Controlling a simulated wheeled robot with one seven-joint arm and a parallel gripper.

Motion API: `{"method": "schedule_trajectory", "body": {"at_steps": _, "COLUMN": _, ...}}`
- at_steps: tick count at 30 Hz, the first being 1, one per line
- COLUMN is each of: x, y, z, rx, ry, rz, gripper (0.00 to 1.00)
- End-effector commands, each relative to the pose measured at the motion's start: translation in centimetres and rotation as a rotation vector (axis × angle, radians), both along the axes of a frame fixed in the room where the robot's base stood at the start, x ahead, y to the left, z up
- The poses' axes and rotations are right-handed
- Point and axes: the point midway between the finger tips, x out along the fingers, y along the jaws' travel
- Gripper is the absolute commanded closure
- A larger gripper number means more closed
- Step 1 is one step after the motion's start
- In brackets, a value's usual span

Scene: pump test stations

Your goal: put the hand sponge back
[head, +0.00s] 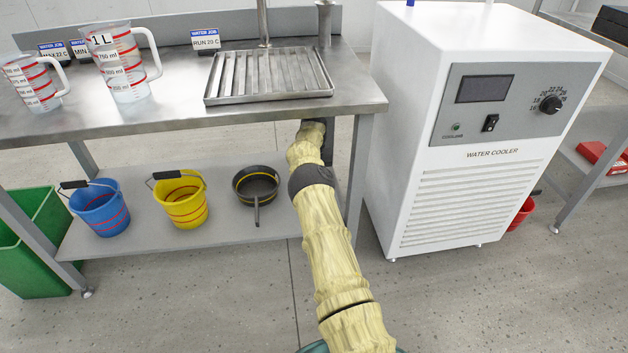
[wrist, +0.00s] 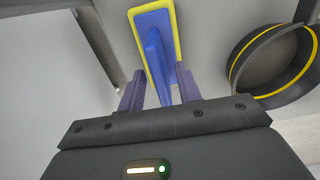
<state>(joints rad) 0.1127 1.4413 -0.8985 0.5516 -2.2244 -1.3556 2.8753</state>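In the wrist view the hand sponge (wrist: 168,20) is a blue pad with a yellow border and a blue raised handle running towards me. My gripper (wrist: 160,72) is open, with one finger on each side of the handle and a visible gap on both sides. I cannot tell whether the fingertips are level with the handle or short of it. In the head view the sponge does not show, and my gripper is hidden beneath the steel table (head: 190,120) at the far end of my arm.
A black pan with a yellow stripe (head: 257,187) stands on the lower shelf (head: 130,247), close right of the sponge in the wrist view (wrist: 245,75). Yellow (head: 180,203) and blue (head: 100,208) buckets stand farther left. A table leg (head: 357,175) and the white water cooler (head: 400,130) stand right of my arm.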

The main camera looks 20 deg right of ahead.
Motion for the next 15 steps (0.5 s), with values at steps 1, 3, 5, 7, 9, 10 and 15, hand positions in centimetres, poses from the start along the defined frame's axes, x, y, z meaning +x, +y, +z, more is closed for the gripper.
{"method": "schedule_trajectory", "body": {"at_steps": 1, "x": 0.0, "y": 0.0, "z": 1.6, "rx": -0.001, "ry": -0.002, "rz": 0.0, "gripper": 0.66}}
{"method": "schedule_trajectory", "body": {"at_steps": 3, "x": 0.0, "y": 0.0, "z": 2.7, "rx": -0.001, "ry": -0.002, "rz": -0.001, "gripper": 0.66}}
{"method": "schedule_trajectory", "body": {"at_steps": 5, "x": 0.0, "y": 0.0, "z": 3.5, "rx": -0.002, "ry": -0.002, "rz": -0.001, "gripper": 0.66}}
{"method": "schedule_trajectory", "body": {"at_steps": 7, "x": 0.0, "y": 0.0, "z": 4.1, "rx": 0.0, "ry": 0.0, "rz": -0.001, "gripper": 0.66}}
{"method": "schedule_trajectory", "body": {"at_steps": 9, "x": 0.0, "y": 0.0, "z": 4.3, "rx": 0.001, "ry": 0.0, "rz": -0.001, "gripper": 0.66}}
{"method": "schedule_trajectory", "body": {"at_steps": 10, "x": 0.0, "y": 0.0, "z": 4.4, "rx": 0.001, "ry": 0.0, "rz": -0.001, "gripper": 0.66}}
{"method": "schedule_trajectory", "body": {"at_steps": 15, "x": 0.0, "y": 0.0, "z": 4.3, "rx": 0.001, "ry": 0.0, "rz": -0.001, "gripper": 0.66}}
